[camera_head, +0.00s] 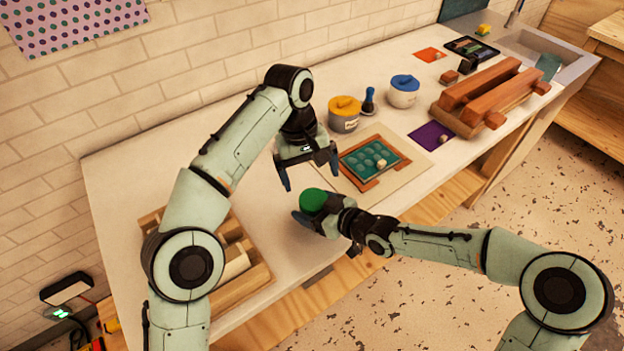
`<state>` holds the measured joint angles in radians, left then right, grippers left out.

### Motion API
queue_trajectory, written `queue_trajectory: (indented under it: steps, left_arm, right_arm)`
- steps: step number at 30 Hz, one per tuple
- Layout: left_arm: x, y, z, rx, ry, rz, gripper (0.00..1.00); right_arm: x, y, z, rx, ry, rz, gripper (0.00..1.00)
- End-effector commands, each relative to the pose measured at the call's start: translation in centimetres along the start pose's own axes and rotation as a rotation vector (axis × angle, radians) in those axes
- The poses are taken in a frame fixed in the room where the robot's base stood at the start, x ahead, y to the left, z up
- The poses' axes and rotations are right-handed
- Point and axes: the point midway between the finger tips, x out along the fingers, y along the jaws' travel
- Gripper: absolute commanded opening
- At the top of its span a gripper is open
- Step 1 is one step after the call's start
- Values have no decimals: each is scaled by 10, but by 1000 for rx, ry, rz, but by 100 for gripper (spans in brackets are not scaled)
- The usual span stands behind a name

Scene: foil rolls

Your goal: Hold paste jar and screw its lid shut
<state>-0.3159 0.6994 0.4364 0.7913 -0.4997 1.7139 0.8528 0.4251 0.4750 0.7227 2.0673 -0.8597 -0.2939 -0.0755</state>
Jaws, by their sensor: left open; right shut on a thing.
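A jar with a green lid (313,199) is held by my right gripper (316,219) over the front part of the table. The lid sits on top; most of the jar body is hidden by the gripper, and I cannot tell how tight the lid is. My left gripper (309,176) is open and empty, its fingers pointing down, a little behind and above the green lid and apart from it. Two other jars stand at the back: one with a yellow lid (345,104) and one with a blue lid (404,83).
A teal plate (360,165) with round marks lies on a board right of my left gripper. A wooden press (488,97) stands at the right, near a purple sheet (431,136). A wooden tray (262,277) is at the front left. The left table surface (125,175) is clear.

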Motion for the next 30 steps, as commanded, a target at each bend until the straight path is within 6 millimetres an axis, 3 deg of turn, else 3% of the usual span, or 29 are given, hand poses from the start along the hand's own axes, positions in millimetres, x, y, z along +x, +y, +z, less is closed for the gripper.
queue_trajectory:
  steps: [4, 10, 22, 30]
  left_arm:
    - [-32, -4, 0, -122, 16, 17, 100]
    - [-48, -9, 1, -204, 18, 22, 100]
    - [-45, -10, 0, -204, 19, 22, 100]
    - [-19, -10, 0, -203, 17, 19, 100]
  right_arm:
    - [0, 0, -1, -1, 2, 1, 0]
    - [0, 0, -1, -1, 2, 1, 0]
    - [0, 0, -1, -1, 3, 1, 0]
    - [0, 0, -1, -1, 3, 0, 0]
